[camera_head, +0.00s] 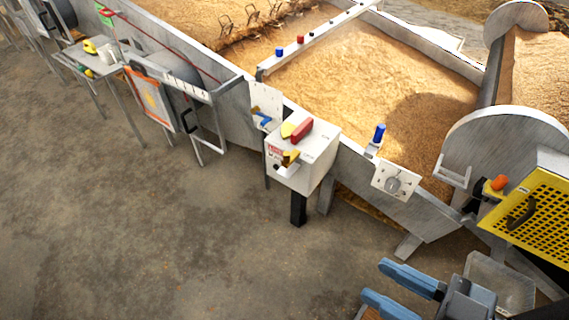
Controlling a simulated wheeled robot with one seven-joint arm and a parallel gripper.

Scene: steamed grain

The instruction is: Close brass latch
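A small brass-coloured piece (290,157) sits on the front of a white box (316,163) mid-picture; it looks like a latch, but it is too small to tell whether it is open or closed. Another brass-coloured piece (488,189) sits beside an orange knob (499,182) at the left edge of a yellow perforated guard (535,212), and I cannot tell which piece is the brass latch. My gripper (377,281) is at the bottom right, its two blue fingers apart with nothing between them. It is clear of both pieces, nearer to the guard.
A red handle (301,130) lies on top of the white box. A long metal trough of grain (400,90) runs behind it. A dial plate (394,181) is fixed on the trough wall. A clear bin (500,283) is next to my gripper. The floor (150,240) at left is open.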

